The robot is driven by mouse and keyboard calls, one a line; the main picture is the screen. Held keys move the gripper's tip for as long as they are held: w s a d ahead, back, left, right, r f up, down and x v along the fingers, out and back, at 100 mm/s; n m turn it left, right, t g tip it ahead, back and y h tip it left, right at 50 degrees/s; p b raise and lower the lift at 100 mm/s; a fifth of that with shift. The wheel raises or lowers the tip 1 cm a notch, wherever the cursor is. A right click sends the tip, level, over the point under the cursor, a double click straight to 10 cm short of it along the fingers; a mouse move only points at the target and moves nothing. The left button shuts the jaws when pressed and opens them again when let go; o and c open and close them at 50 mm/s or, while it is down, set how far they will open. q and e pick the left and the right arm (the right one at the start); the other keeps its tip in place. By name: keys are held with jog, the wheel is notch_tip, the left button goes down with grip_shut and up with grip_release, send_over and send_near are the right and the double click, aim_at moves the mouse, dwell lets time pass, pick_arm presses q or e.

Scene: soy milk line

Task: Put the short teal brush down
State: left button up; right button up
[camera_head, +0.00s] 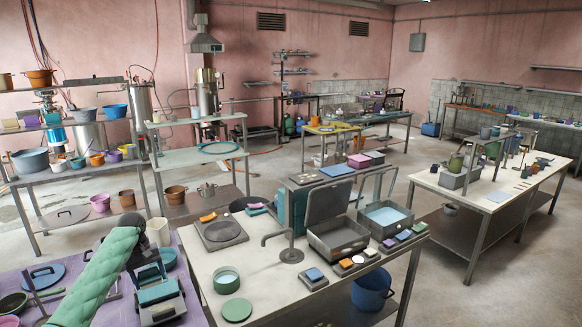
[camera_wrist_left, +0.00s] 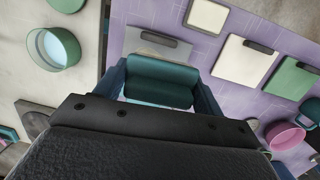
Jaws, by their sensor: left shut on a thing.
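My left gripper (camera_head: 157,292) hangs over the purple-topped table (camera_head: 196,300) at the lower left of the head view. In the left wrist view its blue fingers (camera_wrist_left: 162,76) are shut on a short teal block-like thing, which I take to be the short teal brush (camera_wrist_left: 160,84). The brush lies crosswise between the fingers. Its bristles cannot be made out. The purple surface (camera_wrist_left: 205,55) and a grey board with a dark handle (camera_wrist_left: 158,50) show past it. I cannot tell whether the brush touches anything below. My right gripper is not in view.
White, cream and green boards (camera_wrist_left: 296,80) and a pink bowl (camera_wrist_left: 284,134) lie on the purple table. A blue round dish (camera_head: 43,274) lies left.

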pick_arm(q)
jog(key=s+d+r+m+b, duration=0.2)
jog(key=s+d, duration=0.3)
jog(key=d, duration=0.5)
jog(key=s+d+r+m+b, duration=0.15)
jog(key=s+d, duration=0.35)
jog(key=d, duration=0.5)
jog(key=s+d+f+m+b, duration=0.3)
jog(key=s+d+f+b, duration=0.45)
jog(key=s, duration=0.35)
jog(key=s+f+b, duration=0.3)
jog(key=f, duration=0.5)
jog(key=shift+s+f+g+y, duration=0.15)
jog(key=shift+f+g+y, duration=0.2)
jog(key=shift+g+y, duration=0.05)
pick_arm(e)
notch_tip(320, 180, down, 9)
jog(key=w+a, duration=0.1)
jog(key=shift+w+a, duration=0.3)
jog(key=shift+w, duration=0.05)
pick_arm(q)
jog(key=shift+r, duration=0.1)
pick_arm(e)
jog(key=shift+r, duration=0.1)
